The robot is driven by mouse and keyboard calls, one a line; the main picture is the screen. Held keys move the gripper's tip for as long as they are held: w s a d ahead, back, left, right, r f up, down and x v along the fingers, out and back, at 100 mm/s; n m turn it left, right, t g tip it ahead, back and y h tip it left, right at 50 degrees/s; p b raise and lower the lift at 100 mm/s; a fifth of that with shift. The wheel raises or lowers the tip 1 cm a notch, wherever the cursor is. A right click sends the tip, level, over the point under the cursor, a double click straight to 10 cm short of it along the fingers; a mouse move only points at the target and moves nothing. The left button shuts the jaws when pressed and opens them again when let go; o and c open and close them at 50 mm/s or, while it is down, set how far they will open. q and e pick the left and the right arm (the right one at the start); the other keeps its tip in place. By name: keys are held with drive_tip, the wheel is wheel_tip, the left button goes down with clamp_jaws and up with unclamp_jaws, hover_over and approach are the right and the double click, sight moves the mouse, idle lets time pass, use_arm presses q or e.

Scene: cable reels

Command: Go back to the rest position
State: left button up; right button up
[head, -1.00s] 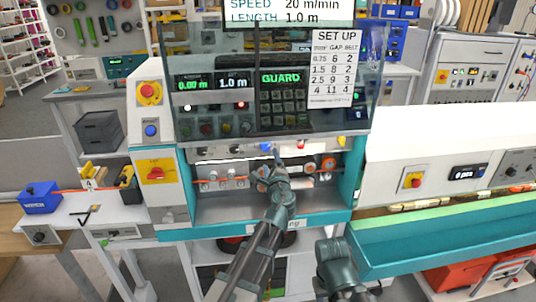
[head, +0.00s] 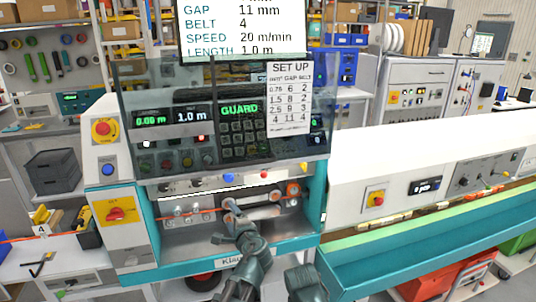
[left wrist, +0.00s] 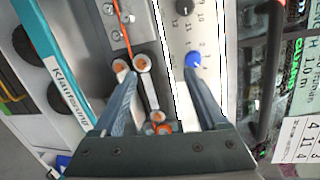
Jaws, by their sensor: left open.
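My left gripper (head: 232,226) is in front of the lower opening of the teal and white machine (head: 212,256), just below its rollers (head: 262,205). In the left wrist view the left gripper (left wrist: 160,88) has its two fingers wide apart with nothing held between them. Orange-rimmed rollers (left wrist: 143,63) and a blue button (left wrist: 193,60) show beyond the fingertips. A dark green joint of my right arm (head: 305,284) shows at the bottom of the head view. The right gripper cannot be seen.
A clear cover (head: 320,90) stands in front of the machine's panel, whose display (head: 240,109) reads GUARD. A long teal trough (head: 420,246) runs to the right. A side bench (head: 50,256) with a yellow-black tool (head: 88,226) stands left. Red bins (head: 465,275) sit below the trough.

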use_arm(q)
drive_tip(key=s+d+f+n+g+h, duration=0.2)
drive_tip(key=s+d+f+n+g, duration=0.1)
drive_tip(key=s, duration=0.5)
drive_tip(key=s+d+f+n+g+h, duration=0.2)
drive_tip(key=s+d+f+n+g, duration=0.2)
drive_tip(key=s+f+g, duration=0.2)
drive_tip(key=s+d+f+n+g+h, duration=0.2)
drive_tip(key=s+f, duration=0.6)
drive_tip(key=s, duration=0.4)
drive_tip(key=d+n+g, duration=0.1)
drive_tip(key=d+g, duration=0.1)
drive_tip(key=g, duration=0.1)
drive_tip(key=shift+f, duration=0.2)
